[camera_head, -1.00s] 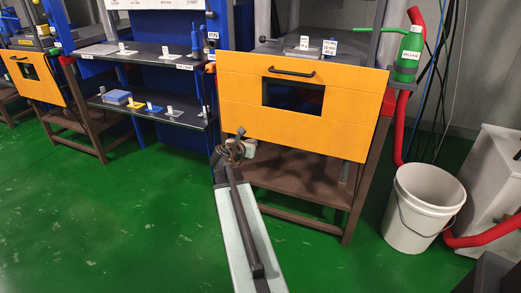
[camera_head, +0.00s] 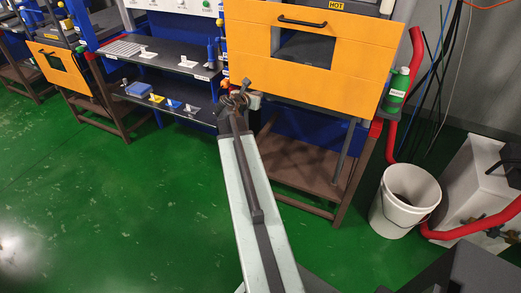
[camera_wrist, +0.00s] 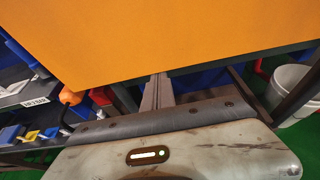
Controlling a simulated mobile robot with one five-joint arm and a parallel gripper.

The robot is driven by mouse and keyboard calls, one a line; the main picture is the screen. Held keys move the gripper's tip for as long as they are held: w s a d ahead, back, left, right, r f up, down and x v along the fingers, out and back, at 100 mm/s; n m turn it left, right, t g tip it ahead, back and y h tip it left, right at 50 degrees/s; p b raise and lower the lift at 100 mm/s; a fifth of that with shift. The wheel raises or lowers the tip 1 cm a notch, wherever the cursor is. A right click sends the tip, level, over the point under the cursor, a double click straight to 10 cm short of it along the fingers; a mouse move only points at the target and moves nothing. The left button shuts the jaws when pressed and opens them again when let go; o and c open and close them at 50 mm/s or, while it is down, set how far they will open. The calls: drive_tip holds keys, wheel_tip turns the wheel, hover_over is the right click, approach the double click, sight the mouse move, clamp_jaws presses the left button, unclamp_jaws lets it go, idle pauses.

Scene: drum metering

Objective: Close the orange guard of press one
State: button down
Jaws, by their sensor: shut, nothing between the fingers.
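The orange guard (camera_head: 300,75) of the nearer press is a flat panel with a dark handle (camera_head: 302,21) and a window. It stands raised across the press front, its lower edge above the brown frame. I cannot read a press number on it. In the wrist view the guard (camera_wrist: 150,35) fills the upper part, its lower edge running across. My gripper (camera_head: 235,100) is at the guard's lower left edge, shut and empty. In the wrist view its fingers (camera_wrist: 159,88) reach up to that edge; I cannot tell whether they touch it.
A second press with an orange guard (camera_head: 58,67) stands at far left. Between them are dark shelves (camera_head: 165,62) with small items. A white bucket (camera_head: 404,203), red pipe (camera_head: 470,228) and green bottle (camera_head: 396,90) are at right. Green floor is clear at left.

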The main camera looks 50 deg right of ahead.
drive_tip(key=shift+w+d+r, duration=0.15)
drive_tip(key=shift+r, duration=0.15)
